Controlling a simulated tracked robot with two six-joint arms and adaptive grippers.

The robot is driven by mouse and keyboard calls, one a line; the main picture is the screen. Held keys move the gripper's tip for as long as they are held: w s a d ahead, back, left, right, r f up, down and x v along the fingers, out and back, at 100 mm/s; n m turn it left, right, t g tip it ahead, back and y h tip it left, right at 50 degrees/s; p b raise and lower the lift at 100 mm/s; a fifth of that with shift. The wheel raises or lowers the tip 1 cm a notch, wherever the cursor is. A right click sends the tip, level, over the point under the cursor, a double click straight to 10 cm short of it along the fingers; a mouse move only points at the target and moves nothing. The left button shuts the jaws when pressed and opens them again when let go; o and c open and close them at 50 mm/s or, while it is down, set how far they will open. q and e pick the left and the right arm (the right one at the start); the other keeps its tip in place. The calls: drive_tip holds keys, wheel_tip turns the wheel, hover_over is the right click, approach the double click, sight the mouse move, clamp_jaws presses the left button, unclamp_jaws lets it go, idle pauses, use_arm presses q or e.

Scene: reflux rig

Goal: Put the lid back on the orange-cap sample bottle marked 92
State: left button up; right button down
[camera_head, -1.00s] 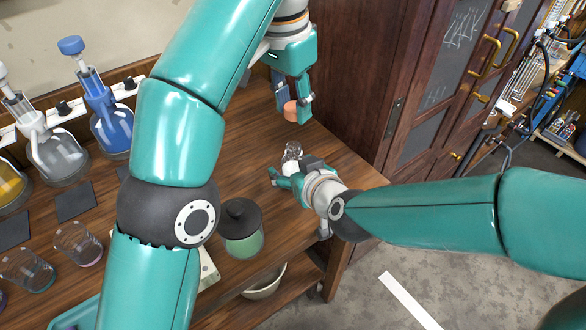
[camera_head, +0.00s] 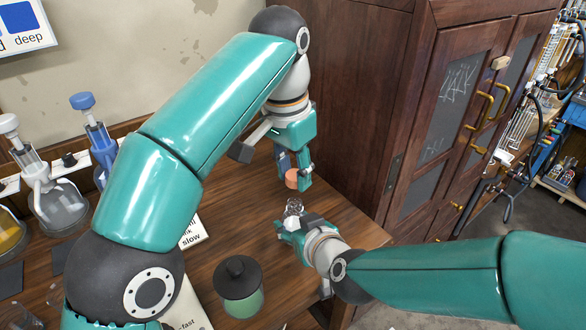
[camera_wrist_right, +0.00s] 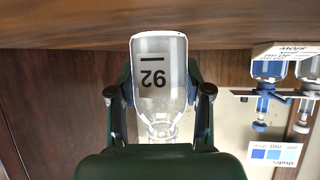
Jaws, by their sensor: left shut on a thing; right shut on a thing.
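The sample bottle is clear, and its label reads 92 in the right wrist view (camera_wrist_right: 158,80), where it appears upside down. My right gripper (camera_head: 291,226) is shut on it; in the head view the clear neck of the bottle (camera_head: 294,207) shows open above the fingers. My left gripper (camera_head: 293,174) is shut on the orange cap (camera_head: 297,180). It holds the cap above the bottle's neck, with a small gap between them in the head view.
A black-lidded jar with green contents (camera_head: 239,288) stands on the wooden bench (camera_head: 345,222), left of my right gripper. Flasks with blue (camera_head: 82,101) and white tops stand at the left. A dark wooden cabinet (camera_head: 352,90) rises close behind on the right.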

use_arm(q)
drive_tip(key=shift+s+f, duration=0.1)
drive_tip(key=shift+f, duration=1.2)
drive_tip(key=shift+f, duration=0.15)
drive_tip(key=shift+f, duration=0.75)
drive_tip(key=shift+f, duration=0.55)
